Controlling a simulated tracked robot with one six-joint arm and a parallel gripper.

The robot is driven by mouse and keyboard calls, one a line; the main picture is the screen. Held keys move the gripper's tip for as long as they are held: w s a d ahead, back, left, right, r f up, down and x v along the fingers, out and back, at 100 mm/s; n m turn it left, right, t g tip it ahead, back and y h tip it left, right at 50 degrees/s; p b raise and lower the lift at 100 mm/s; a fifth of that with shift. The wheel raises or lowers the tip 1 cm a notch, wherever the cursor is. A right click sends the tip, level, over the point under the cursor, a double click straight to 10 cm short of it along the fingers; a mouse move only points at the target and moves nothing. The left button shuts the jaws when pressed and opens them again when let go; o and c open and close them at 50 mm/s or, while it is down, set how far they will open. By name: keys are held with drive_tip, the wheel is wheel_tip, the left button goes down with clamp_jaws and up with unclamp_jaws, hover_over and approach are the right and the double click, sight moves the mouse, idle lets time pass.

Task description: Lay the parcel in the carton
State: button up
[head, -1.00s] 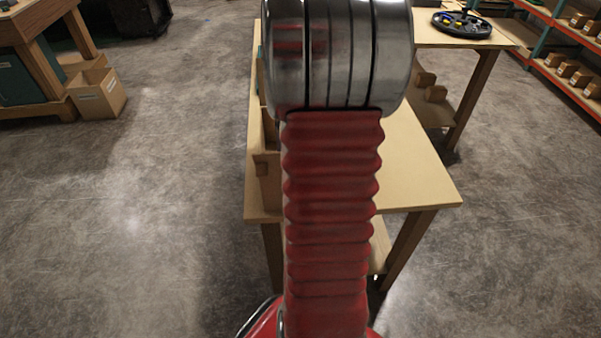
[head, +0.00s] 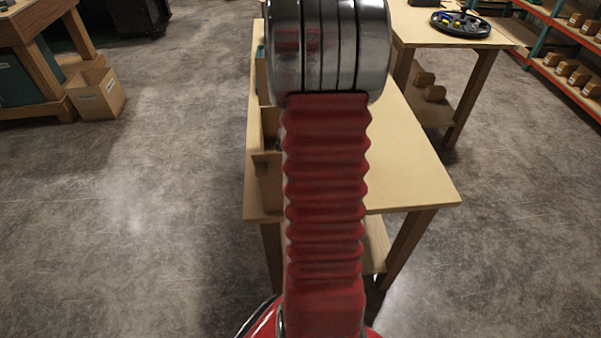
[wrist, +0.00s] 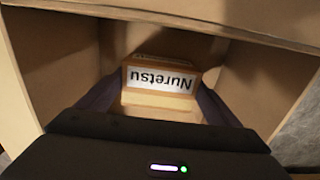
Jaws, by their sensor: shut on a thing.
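The parcel (wrist: 160,86) is a small tan box with a white label reading "Nuretsu", upside down in the wrist view. My gripper (wrist: 157,97) is shut on it, with a dark finger at each side. The open brown carton (wrist: 50,62) surrounds the parcel in that view, with walls at left, right and far side. I cannot tell how far the parcel is above the carton's floor. In the head view part of the carton (head: 268,185) shows at the table's left edge; my arm hides the rest, my gripper and the parcel.
The wooden table (head: 415,175) is bare to the right of my arm. A second table behind carries a round black tray (head: 461,24). Another open box (head: 97,94) stands on the floor at left. Shelves with small boxes (head: 573,72) stand at right.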

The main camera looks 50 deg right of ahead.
drive_tip(key=shift+f, duration=0.1)
drive_tip(key=o, duration=1.3)
drive_tip(key=shift+o, duration=0.2)
wheel_tip(320, 180, up, 12)
idle(0.5)
